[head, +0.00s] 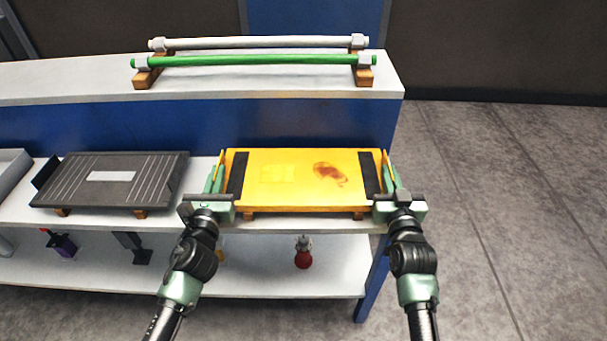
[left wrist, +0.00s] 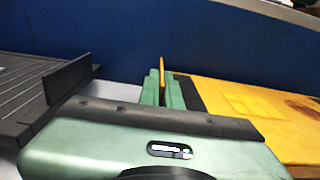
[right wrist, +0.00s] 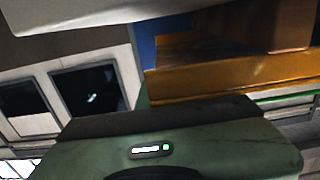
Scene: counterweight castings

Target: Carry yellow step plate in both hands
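The yellow step plate (head: 300,193) lies level on wooden blocks on the middle shelf; it has dark strips and a reddish-brown stain on top. My left gripper (head: 215,178) is at its left end. In the left wrist view its green fingers (left wrist: 163,92) stand close on both sides of the plate's upright yellow end flange (left wrist: 162,68), with little gap. My right gripper (head: 389,175) is at the plate's right end flange. In the right wrist view an orange-yellow part of the plate (right wrist: 225,75) shows, but the finger gap is hidden.
A dark grey ribbed plate (head: 112,180) lies on the same shelf to the left. A green bar (head: 250,61) and a white bar (head: 258,43) rest on the top shelf. A red item (head: 303,254) is on the bottom shelf. The floor (head: 510,200) at right is clear.

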